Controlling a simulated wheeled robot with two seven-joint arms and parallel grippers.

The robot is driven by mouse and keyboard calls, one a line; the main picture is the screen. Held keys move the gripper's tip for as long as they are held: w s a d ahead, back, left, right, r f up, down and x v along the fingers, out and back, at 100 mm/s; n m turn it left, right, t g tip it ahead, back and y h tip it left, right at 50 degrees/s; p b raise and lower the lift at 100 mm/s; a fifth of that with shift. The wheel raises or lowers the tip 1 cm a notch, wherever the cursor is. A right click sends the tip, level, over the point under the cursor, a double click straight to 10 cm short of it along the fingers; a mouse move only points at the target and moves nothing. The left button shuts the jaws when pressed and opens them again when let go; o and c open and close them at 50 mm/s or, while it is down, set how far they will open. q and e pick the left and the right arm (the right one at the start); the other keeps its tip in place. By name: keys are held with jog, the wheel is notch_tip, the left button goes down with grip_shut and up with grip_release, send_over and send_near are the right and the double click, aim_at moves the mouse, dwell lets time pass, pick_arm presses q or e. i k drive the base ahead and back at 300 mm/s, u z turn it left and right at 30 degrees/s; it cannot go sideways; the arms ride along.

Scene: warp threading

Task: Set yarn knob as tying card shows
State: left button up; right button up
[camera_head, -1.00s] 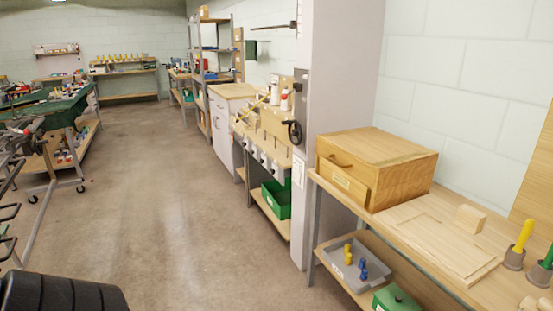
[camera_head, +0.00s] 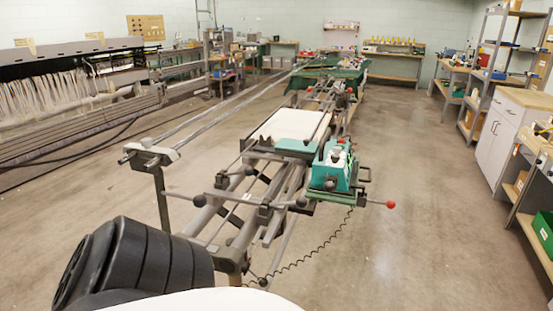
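A teal tying machine (camera_head: 333,170) with a pale top sits on the near end of a long grey frame, in the middle of the view. A small dark knob (camera_head: 331,184) shows on its front. A red ball-ended lever (camera_head: 390,204) sticks out to its right. I cannot tell which part is the yarn knob, and its setting is too small to read. I cannot make out a tying card. Neither of my grippers is in view; a black ribbed part of my own arm is at the lower left.
The long grey frame (camera_head: 283,190) has rods and black ball handles jutting out. A coiled cable (camera_head: 310,262) hangs to the floor. A loom with pale yarns (camera_head: 45,95) stands at the left. The floor (camera_head: 440,200) is clear right of the frame, up to a cabinet (camera_head: 500,130).

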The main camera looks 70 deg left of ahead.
aim_at(334, 157)
jog(key=u, duration=0.75)
jog(key=i, duration=1.05)
jog(key=u, duration=0.95)
